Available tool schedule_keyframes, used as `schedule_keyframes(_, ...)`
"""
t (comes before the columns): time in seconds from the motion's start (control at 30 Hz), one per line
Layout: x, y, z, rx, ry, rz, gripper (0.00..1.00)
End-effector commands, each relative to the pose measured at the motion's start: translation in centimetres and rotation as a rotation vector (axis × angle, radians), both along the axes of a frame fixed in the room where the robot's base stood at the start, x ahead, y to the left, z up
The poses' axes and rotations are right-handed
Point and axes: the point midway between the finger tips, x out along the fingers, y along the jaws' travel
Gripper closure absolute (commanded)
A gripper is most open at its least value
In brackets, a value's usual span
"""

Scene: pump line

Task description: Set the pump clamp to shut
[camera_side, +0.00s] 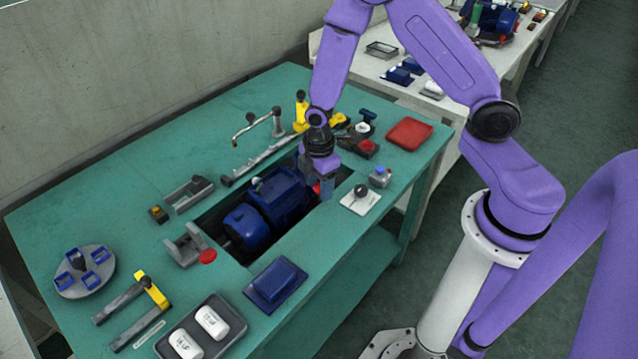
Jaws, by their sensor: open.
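The blue pump (265,210) lies in a dark rectangular opening in the green bench. A grey bracket (187,245) with a red round knob (207,257) stands at its left end. A small red part (316,188) shows at its right end, partly hidden by my gripper. I cannot tell for sure which of these parts is the pump clamp, or how it is set. My gripper (326,198) is open and points down at the pump's right end, close to the red part. Whether they touch is unclear.
A grey rail and bent lever (262,122) stand behind the pump, with yellow parts (301,110) nearby. A white plate with a black knob (361,194) and a red tray (409,133) lie to the right. A blue block (275,283) lies in front. The bench's back left is clear.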

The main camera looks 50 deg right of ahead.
Motion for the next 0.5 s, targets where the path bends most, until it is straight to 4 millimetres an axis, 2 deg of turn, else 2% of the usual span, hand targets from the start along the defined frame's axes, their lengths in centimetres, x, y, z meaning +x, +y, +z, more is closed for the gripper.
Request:
schedule_keyframes(0.33,0.01,0.02,-0.28,0.000,0.000,0.000,0.46)
schedule_keyframes(0.5,0.01,0.02,-0.27,0.000,0.000,0.000,1.00)
